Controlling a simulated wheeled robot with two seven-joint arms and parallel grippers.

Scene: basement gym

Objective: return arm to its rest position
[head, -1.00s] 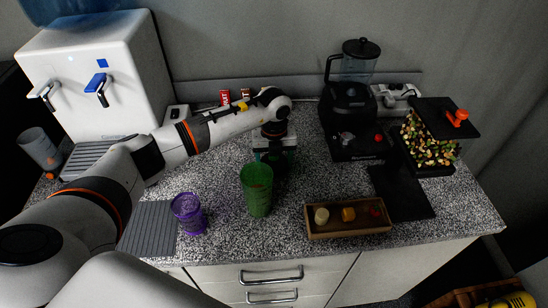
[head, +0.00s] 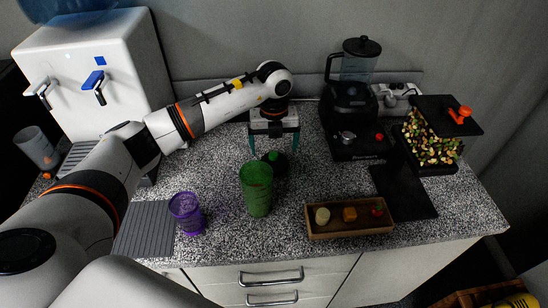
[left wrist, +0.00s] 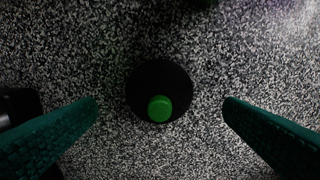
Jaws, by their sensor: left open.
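My left arm comes in from the left in the head view and reaches over the counter. My left gripper (head: 274,143) points down, with its teal fingers spread apart and nothing between them. It is above a round black object with a green button or cap (head: 273,157), which stands on the counter behind the green cup. The left wrist view shows the same black object (left wrist: 147,82) from above, between and apart from the two open fingers (left wrist: 160,108). My right gripper is not in view.
A green cup (head: 257,190) and a purple cup (head: 187,214) stand near the front. A wooden tray (head: 349,230) holds small food pieces. A blender (head: 351,105) stands behind, and a white water dispenser (head: 97,75) is at the left.

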